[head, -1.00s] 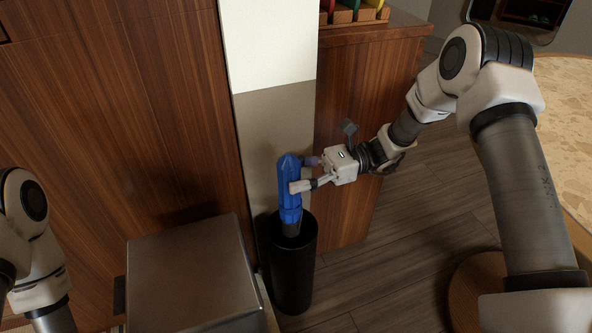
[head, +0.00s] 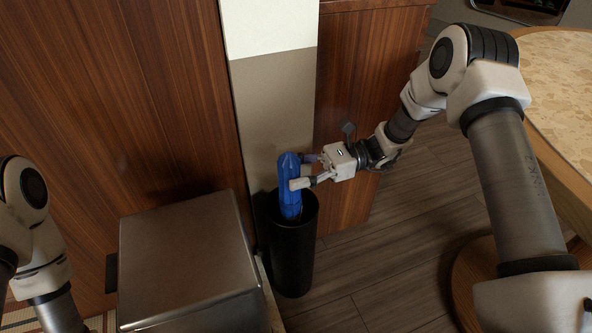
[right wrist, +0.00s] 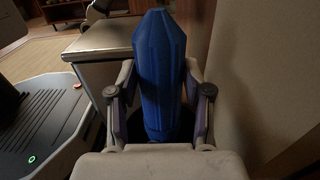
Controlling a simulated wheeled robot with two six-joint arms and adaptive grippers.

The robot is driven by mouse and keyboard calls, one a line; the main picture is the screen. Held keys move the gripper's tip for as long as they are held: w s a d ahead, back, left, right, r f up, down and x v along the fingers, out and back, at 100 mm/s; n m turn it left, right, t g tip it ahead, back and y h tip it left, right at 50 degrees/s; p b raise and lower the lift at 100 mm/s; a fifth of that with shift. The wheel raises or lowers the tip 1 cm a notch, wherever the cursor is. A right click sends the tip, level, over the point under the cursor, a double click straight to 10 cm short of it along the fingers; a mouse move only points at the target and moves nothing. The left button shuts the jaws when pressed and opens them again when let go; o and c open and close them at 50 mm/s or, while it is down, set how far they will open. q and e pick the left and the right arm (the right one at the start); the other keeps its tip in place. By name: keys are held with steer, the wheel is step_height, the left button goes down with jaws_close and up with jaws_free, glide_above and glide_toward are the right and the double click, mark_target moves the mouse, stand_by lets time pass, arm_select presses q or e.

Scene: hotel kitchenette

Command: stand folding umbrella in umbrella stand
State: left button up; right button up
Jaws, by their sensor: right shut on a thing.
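The blue folding umbrella (head: 289,178) is upright in the head view, its lower end down inside the mouth of the black umbrella stand (head: 291,252). The stand is a tall dark cylinder on the floor against the wall. My right gripper (head: 304,171) is shut on the umbrella from the right, just above the stand's rim. In the right wrist view the umbrella (right wrist: 160,75) stands between the two fingers, and its lower part is hidden by the gripper. My left arm shows at the left edge of the head view, but its gripper is out of view.
A brown-grey metal box (head: 188,258) stands just left of the stand. Wood panels (head: 372,75) and a pale wall column (head: 270,110) rise close behind it. A round table (head: 560,90) is at the right. Wooden floor (head: 400,230) is clear between.

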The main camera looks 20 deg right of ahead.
steer(key=o, duration=1.5)
step_height(320, 180, up, 10)
steer(key=shift+r, duration=0.1)
